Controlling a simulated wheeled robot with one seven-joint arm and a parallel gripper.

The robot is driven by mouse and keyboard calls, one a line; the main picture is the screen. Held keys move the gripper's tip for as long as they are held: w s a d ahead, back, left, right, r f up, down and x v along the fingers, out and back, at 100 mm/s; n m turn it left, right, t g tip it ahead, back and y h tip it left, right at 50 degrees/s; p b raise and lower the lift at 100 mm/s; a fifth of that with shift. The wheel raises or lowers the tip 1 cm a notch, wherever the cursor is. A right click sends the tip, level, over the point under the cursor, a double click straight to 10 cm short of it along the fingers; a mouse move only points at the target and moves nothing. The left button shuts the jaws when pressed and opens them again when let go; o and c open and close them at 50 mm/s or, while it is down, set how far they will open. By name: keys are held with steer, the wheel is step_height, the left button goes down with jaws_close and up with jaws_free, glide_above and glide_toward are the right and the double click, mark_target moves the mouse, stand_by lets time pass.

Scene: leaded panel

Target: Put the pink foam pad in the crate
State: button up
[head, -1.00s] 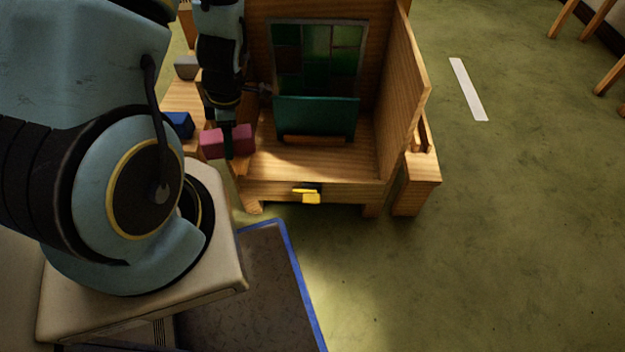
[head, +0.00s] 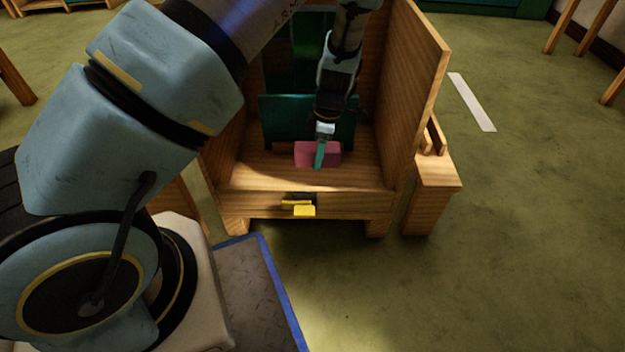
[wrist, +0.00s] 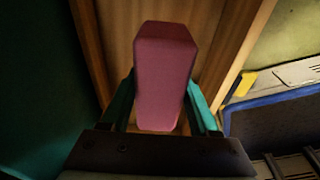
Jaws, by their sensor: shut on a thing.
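The pink foam pad (head: 304,153) is a small block. My gripper (head: 321,152) is shut on it, inside the open-fronted wooden booth. In the wrist view the pad (wrist: 163,70) sits between the two teal fingers of my gripper (wrist: 162,110), with wooden floor behind it. I cannot tell whether the pad touches that floor. No crate can be made out for certain in these views.
The wooden booth (head: 345,202) has a tall right wall (head: 420,75), a teal panel (head: 280,122) inside and a yellow latch (head: 303,211) at its front edge. A wooden side box (head: 432,205) stands at right.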

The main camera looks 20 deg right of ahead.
mark_target(315, 181)
step_height(315, 181, down, 8)
steer(key=b, duration=0.3)
steer(key=shift+r, duration=0.2)
steer(key=o, duration=1.3)
steer(key=r+p, duration=0.2)
steer(key=r, duration=0.2)
steer(key=d+r+p, duration=0.1)
steer(key=r+p, duration=0.1)
steer(key=r, duration=0.2)
steer(key=r+p, duration=0.2)
steer(key=r, duration=0.2)
steer(key=shift+s+d, duration=0.25)
steer(key=shift+s, duration=0.1)
